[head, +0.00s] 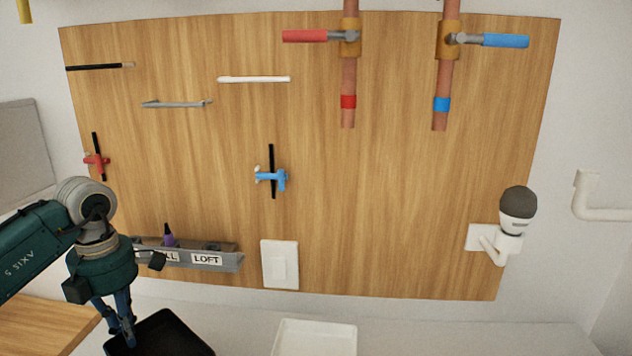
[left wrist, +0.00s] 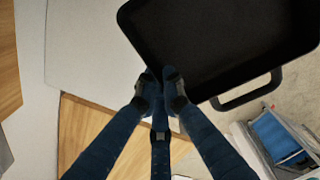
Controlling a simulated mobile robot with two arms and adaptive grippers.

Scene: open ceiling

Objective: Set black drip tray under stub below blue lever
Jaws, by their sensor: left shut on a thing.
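The black drip tray (head: 172,335) is at the lower left of the head view, cut off by the bottom edge. It also fills the top of the left wrist view (left wrist: 225,45). My left gripper (head: 128,338) is shut on the tray's near left rim; its fingertips meet at the rim in the left wrist view (left wrist: 160,85). The blue lever (head: 505,41) is at the upper right on a copper pipe. Below it, the pipe stub (head: 440,119) with a blue band ends open, well above and to the right of the tray. My right gripper is not in view.
A red lever (head: 305,36) sits on a second copper stub (head: 348,117). A white tray (head: 315,338) lies on the counter, right of the black tray. A labelled grey rack (head: 222,259), a switch plate (head: 280,265) and a lamp (head: 517,208) are on the wooden board. The counter at lower right is clear.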

